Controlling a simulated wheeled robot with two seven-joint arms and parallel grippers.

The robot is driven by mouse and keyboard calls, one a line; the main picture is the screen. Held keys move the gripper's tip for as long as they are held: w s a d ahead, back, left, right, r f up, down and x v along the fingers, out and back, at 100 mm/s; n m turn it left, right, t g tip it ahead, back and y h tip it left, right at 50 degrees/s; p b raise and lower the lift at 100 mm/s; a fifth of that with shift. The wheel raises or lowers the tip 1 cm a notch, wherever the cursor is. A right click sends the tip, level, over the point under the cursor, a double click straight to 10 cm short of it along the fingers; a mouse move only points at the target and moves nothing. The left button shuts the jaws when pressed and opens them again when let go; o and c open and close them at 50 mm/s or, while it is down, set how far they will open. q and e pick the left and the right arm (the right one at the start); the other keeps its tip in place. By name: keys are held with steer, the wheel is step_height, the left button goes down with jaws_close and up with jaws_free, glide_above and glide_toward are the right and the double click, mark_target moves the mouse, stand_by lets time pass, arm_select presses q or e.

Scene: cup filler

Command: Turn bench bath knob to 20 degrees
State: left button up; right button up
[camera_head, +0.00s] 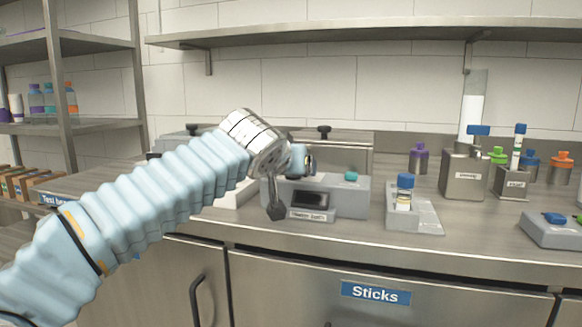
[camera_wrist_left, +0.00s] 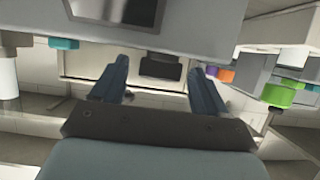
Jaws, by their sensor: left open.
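A steel bath-like box (camera_head: 345,152) with a black lid handle (camera_head: 323,131) stands at the back of the bench. My left gripper (camera_head: 292,188) hangs over a grey device in front of the box. In the wrist view the gripper (camera_wrist_left: 159,72) is open, with nothing held between its fingers. A black part (camera_wrist_left: 160,68) shows beyond the fingertips, apart from them; I cannot tell whether it is the knob.
The grey device (camera_head: 358,200) has a dark display and a teal knob (camera_head: 351,176). A blue-capped tube sits in a grey holder (camera_head: 420,218) to the right. Further right stand a steel container (camera_head: 463,178) and colored-cap bottles. A shelf (camera_head: 350,36) runs above.

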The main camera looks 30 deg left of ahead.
arm_select(q)
steer(key=shift+s, duration=0.1)
steer(key=v, duration=1.3)
steer(key=shift+s, duration=0.3)
steer(key=shift+d, duration=0.15)
